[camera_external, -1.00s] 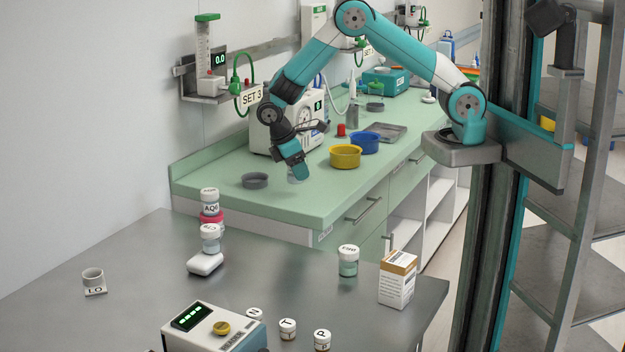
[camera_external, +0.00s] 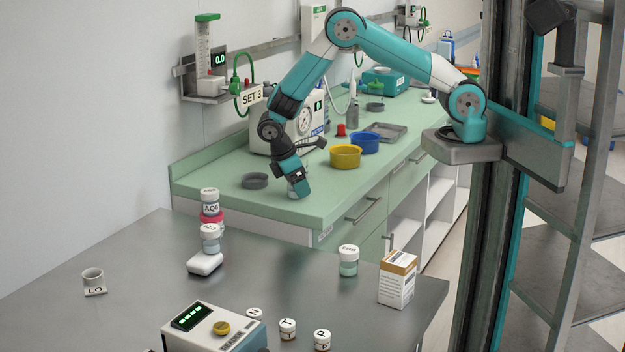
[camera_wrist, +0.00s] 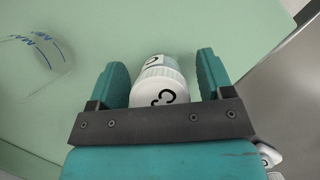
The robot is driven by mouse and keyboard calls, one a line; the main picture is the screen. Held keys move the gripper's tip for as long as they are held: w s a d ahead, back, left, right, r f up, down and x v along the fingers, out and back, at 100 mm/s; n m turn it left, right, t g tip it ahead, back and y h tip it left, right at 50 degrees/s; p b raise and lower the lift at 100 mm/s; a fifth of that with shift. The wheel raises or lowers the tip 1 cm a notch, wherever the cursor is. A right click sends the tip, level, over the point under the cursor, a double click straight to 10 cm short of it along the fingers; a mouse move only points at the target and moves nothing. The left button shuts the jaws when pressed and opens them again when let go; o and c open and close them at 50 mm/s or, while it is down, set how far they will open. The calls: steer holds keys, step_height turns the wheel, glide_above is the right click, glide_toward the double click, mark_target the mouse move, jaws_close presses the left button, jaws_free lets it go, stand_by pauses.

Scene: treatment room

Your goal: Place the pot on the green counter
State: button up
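The pot, white-lidded with a black letter on it, is between my gripper's fingers in the wrist view (camera_wrist: 160,88). Narrow gaps show on both sides of it, wider on the right, so the fingers look open around it. In the external view my gripper (camera_external: 298,188) points down at the near end of the green counter (camera_external: 320,208), and mostly hides the pot. The pot's base appears to be at the counter top, but contact is hard to tell.
A grey dish (camera_external: 254,181) lies left of my gripper. Yellow (camera_external: 345,157) and blue (camera_external: 364,143) bowls stand behind it. A clear container with blue marks (camera_wrist: 35,55) shows in the wrist view. The grey table (camera_external: 130,260) in front holds several pots and a box (camera_external: 397,280).

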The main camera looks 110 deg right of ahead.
steer(key=b+v, duration=0.2)
steer(key=v, duration=1)
steer(key=s+a+r+n+t, duration=0.1)
steer(key=s+a+r+n, duration=0.1)
steer(key=a+r, duration=0.4)
steer(key=s+a+r+n+t+y, duration=0.1)
steer(key=s+a+r+n+y, duration=0.1)
steer(key=s+a, duration=0.9)
steer(key=s+a+r+n+t+y, duration=0.2)
steer(key=s+a+r+n, duration=0.1)
steer(key=s+a, duration=0.9)
steer(key=shift+s+a+r, duration=0.2)
steer(key=shift+s+r, duration=0.65)
steer(key=shift+s, duration=0.1)
